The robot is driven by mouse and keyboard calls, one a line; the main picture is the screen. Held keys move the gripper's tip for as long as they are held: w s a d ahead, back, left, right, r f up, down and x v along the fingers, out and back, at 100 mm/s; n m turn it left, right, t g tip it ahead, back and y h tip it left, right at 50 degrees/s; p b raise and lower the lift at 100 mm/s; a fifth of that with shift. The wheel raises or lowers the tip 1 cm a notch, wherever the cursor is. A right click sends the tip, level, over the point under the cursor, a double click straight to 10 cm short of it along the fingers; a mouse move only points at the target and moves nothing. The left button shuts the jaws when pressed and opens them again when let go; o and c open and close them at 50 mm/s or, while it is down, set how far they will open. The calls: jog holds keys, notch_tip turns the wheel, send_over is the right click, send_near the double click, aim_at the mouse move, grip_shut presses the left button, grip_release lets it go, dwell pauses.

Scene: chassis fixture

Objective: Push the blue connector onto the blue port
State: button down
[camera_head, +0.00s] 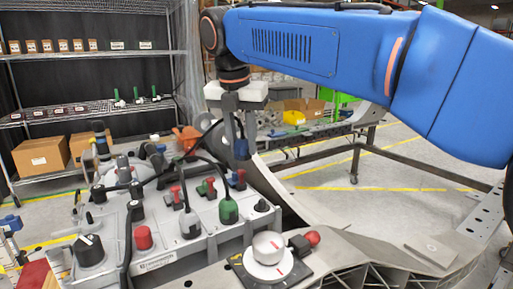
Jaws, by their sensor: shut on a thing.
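My gripper (238,138) points down above the grey panel and is shut on the blue connector (241,150). The connector is dark blue and hangs roughly upright, clear of the panel. A dark cable runs near it to the left. Below it, a small blue fitting with a red part (237,181) stands on the panel. To its front right is a dark, cone-like fitting (262,206). I cannot tell which of these is the blue port. A gap shows between the held connector and the fittings.
A green connector (228,210) and a grey connector (190,223) with black cables stand on the grey panel (187,247). Red-topped fittings (206,187) stand behind. A white dial (268,249) and red-tipped lever (311,239) are in front. A metal chassis beam lies right.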

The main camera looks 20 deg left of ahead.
jog(key=w+a, duration=0.1)
jog(key=w+a+n, duration=0.2)
jog(key=shift+w+a+f+y, duration=0.25)
jog(key=shift+a+f+y, duration=0.05)
jog(key=shift+a+f, duration=0.1)
jog(key=shift+f, duration=2)
jog(key=shift+f, duration=0.2)
jog(key=shift+f, duration=1)
jog(key=shift+f, duration=0.5)
jog(key=c, duration=1.3)
grip_release()
jog(key=shift+r, duration=0.1)
jog(key=shift+r, duration=2.95)
